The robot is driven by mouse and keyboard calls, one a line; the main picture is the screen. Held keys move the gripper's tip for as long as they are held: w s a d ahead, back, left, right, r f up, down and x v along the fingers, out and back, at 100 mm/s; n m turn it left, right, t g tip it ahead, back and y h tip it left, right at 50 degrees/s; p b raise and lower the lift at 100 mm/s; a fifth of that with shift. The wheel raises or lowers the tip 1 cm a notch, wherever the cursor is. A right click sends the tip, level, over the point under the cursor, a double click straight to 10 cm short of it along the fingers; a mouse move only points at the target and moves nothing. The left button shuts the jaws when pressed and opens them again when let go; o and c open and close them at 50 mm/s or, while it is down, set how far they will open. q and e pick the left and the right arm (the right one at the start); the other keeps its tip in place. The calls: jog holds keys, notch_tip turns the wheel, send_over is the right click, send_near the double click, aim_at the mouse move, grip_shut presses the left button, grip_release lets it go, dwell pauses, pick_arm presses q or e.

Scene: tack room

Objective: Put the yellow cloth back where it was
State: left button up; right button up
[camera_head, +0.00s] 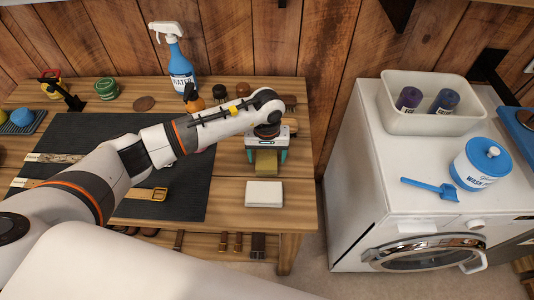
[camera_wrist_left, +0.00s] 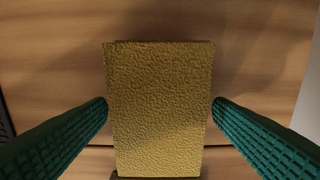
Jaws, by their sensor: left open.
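The yellow cloth (camera_head: 264,163) is a mustard-coloured folded rectangle on the wooden table, at the right of the black mat. It also shows large in the left wrist view (camera_wrist_left: 160,105), with a rough, grainy surface. My left gripper (camera_head: 266,158) is over it, pointing down. Its two green fingers stand open, one on each side of the cloth, and the left wrist view shows this gripper (camera_wrist_left: 160,112) too. The fingertips look very close to the cloth's side edges; I cannot tell whether they touch. My right gripper is not in view.
A white folded cloth (camera_head: 264,194) lies just in front of the yellow one. The black mat (camera_head: 190,200) with straps is to the left. A blue spray bottle (camera_head: 178,65) and brushes (camera_head: 210,93) stand behind. A white washing machine (camera_head: 355,200) is at the right, beyond a gap.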

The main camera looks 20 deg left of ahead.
aim_at(266, 156)
pick_arm(q)
jog(key=shift+w+r, duration=0.1)
jog(key=shift+r, duration=0.35)
notch_tip(266, 156, up, 11)
jog(key=b, duration=0.2)
jog(key=shift+r+b, duration=0.15)
jog(key=shift+b, duration=0.25)
jog(key=shift+a, duration=0.1)
